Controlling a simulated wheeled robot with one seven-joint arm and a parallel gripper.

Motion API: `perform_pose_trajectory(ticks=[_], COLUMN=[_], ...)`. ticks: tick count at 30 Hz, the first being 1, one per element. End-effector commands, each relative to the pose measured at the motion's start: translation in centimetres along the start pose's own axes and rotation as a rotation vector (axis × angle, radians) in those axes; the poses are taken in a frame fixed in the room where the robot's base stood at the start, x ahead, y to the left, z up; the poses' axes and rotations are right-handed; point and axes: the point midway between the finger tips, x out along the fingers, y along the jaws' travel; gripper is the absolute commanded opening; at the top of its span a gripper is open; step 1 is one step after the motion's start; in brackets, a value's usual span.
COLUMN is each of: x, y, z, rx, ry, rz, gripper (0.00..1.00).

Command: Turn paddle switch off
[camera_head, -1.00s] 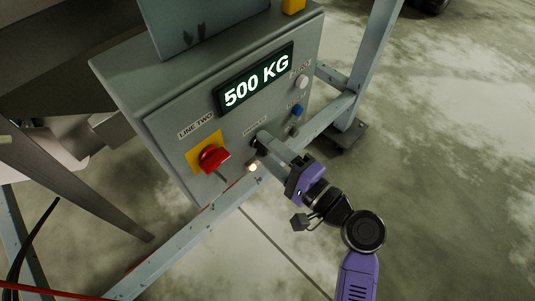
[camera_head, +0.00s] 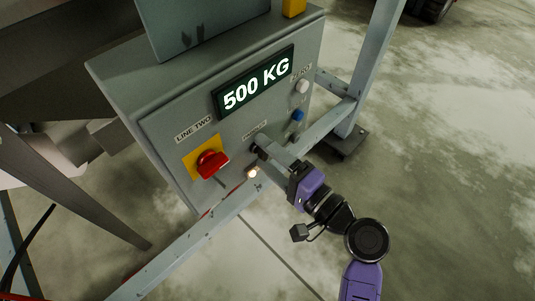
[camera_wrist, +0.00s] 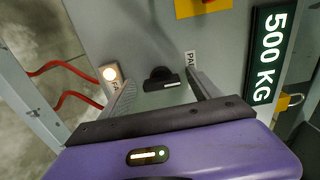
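The paddle switch (camera_wrist: 160,76) is a small black knob with a short bar on the grey control box (camera_head: 170,140). In the wrist view it sits between the two fingers of my gripper (camera_wrist: 159,82), with a gap on each side. My gripper is open at the box front. In the head view my gripper (camera_head: 262,148) reaches the lower front of the box and mostly hides the switch. A label (camera_wrist: 190,58) beside the switch is partly covered by a finger.
A red rotary knob (camera_head: 212,164) on a yellow plate is left of my gripper. A lit lamp (camera_head: 252,172) is just below it. White (camera_head: 302,87) and blue (camera_head: 298,115) buttons are on the right. A display (camera_head: 255,81) reads 500 KG. A frame beam (camera_head: 190,243) crosses in front.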

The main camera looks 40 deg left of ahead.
Motion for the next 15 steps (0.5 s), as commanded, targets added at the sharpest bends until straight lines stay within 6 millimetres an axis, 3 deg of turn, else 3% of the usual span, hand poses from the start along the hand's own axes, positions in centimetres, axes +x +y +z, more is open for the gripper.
perform_pose_trajectory(ticks=[9, 15], x=[-0.2, -2.8], y=[-0.1, -0.1], z=[0.0, -0.1], rx=[0.001, 0.002], ry=[0.001, 0.004], rz=[-0.002, -0.002], gripper=[0.72, 0.72])
